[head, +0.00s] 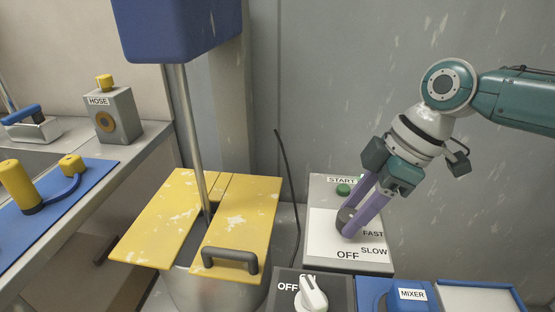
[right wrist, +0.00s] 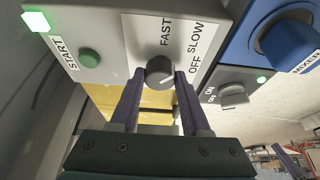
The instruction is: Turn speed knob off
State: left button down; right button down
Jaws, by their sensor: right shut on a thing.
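The speed knob (right wrist: 159,71) is a dark round knob on a white label marked FAST, SLOW and OFF (right wrist: 196,60). In the head view the knob (head: 344,217) is partly hidden by the purple fingers of my right gripper (head: 356,215). My right gripper is shut on the knob, with one finger on each side; its fingers also show in the right wrist view (right wrist: 158,85). A pale pointer line shows on the knob's face, but I cannot tell exactly which mark it points at. My left gripper does not show in the head view.
A green START button (head: 343,190) sits above the label, and a green lamp (right wrist: 36,21) is lit beside it. A white OFF switch (head: 312,294) and a blue MIXER box (head: 400,296) stand in front. A yellow-lidded drum (head: 240,210) stands left.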

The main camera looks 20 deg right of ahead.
jog(key=shift+s+r+m+p, duration=0.1)
jog(key=shift+r+m+p, duration=0.15)
jog(key=shift+p, duration=0.4)
jog(key=m+p, duration=0.2)
jog(key=p, duration=0.1)
jog(key=m+t+h+p, duration=0.1)
jog(key=m+p, duration=0.1)
jog(key=shift+a+m+h+p, duration=0.15)
jog(key=shift+m+h+p, duration=0.15)
jog(key=shift+m+p, duration=0.1)
jog(key=shift+a+m+t+h+p, duration=0.1)
jog(key=shift+m+t+h+p, duration=0.35)
jog(key=shift+m+p, duration=0.8)
jog(key=shift+f+m+p, duration=0.15)
jog(key=shift+m+p, duration=0.2)
jog(key=shift+m, duration=0.25)
jog(key=shift+h, duration=0.25)
jog(key=shift+c, duration=1.8)
grip_release()
jog(key=shift+f, duration=0.1)
